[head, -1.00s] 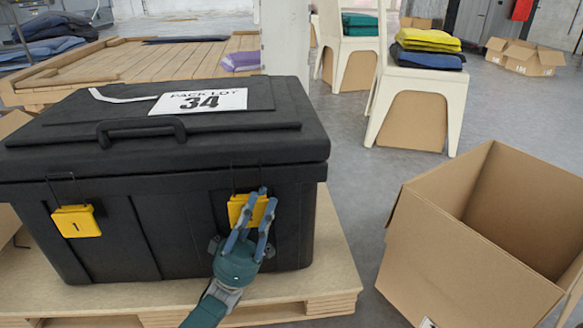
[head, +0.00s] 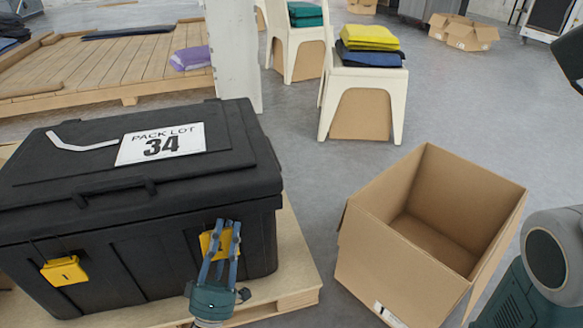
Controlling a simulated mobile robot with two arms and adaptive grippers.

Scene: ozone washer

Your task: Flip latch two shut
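The black case (head: 100,205) has its lid down and carries a "PACK LOT 34" label (head: 160,145). Two yellow latches are on its front face. Latch one (head: 63,271), marked 1, is at the left and tilts out from the case. Latch two (head: 206,241) is at the right, partly hidden behind my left gripper (head: 228,224). The two blue fingers are slightly apart in front of latch two, with yellow showing between them. I cannot tell whether they touch it. My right arm shows at the right edge; its gripper is out of view.
The case stands on a wooden pallet (head: 300,268). An open, empty cardboard box (head: 395,265) stands on the floor to the right. Pale chairs (head: 368,85) with folded cloths, a white post (head: 233,55) and a wooden platform (head: 120,65) are behind. Grey floor between is clear.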

